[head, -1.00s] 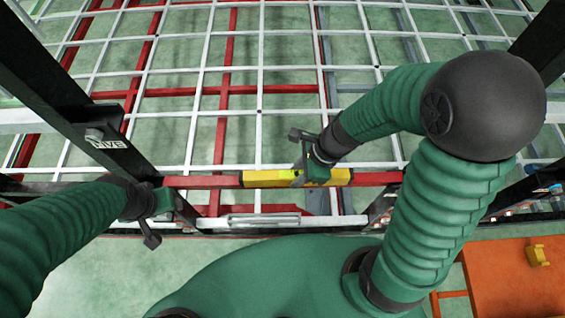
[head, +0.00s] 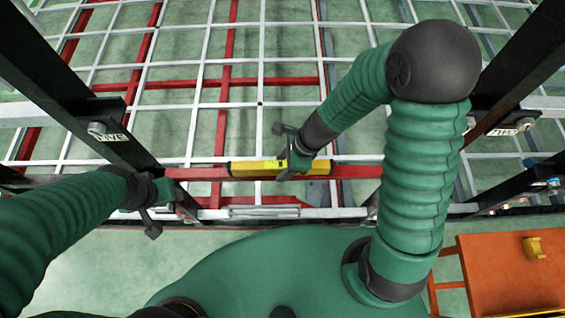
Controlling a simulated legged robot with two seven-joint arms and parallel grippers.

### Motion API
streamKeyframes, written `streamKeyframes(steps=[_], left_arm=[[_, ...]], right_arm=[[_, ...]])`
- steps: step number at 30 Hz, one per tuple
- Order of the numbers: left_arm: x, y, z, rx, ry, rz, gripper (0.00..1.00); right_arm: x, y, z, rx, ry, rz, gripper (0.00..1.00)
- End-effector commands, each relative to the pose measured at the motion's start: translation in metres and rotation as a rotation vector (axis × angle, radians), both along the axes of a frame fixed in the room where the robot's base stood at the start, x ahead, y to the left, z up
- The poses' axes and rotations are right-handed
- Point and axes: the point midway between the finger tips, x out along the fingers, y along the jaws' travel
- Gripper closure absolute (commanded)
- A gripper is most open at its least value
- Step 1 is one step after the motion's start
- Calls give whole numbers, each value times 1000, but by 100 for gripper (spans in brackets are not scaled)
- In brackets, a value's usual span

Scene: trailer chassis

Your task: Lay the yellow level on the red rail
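The yellow level (head: 243,168) lies lengthwise along the red rail (head: 355,171) in the head view, near the middle of the rail's visible span. My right gripper (head: 281,166) is at the level, with its fingers over the level's middle and hiding part of it. Whether the fingers press on the level or stand apart from it is too small to tell. My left gripper (head: 152,214) hangs near the rail's left end, away from the level. It looks empty, and its finger gap is not clear.
A white grid (head: 260,104) of bars spreads beyond the rail. Dark posts (head: 95,95) stand at left and right. An orange table (head: 500,270) with a small yellow object (head: 534,248) is at the lower right. A light metal handle (head: 264,211) is below the rail.

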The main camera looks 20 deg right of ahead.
Motion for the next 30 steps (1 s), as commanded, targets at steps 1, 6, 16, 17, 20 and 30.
streamKeyframes(steps=[1,6,16,17,20,30], left_arm=[[0,0,0,0,0,0,51],[0,0,1,0,0,0,51],[0,0,13,0,0,0,51],[0,0,14,0,0,0,51],[0,0,15,0,0,0,51],[0,0,15,0,0,0,51]], right_arm=[[0,0,0,0,0,0,51],[1,0,1,0,1,0,51],[-5,-22,59,-2,-6,0,51],[-5,-25,66,-2,-8,1,51],[-9,-34,88,-1,-5,-1,51],[-26,-56,105,-153,-122,396,51]])
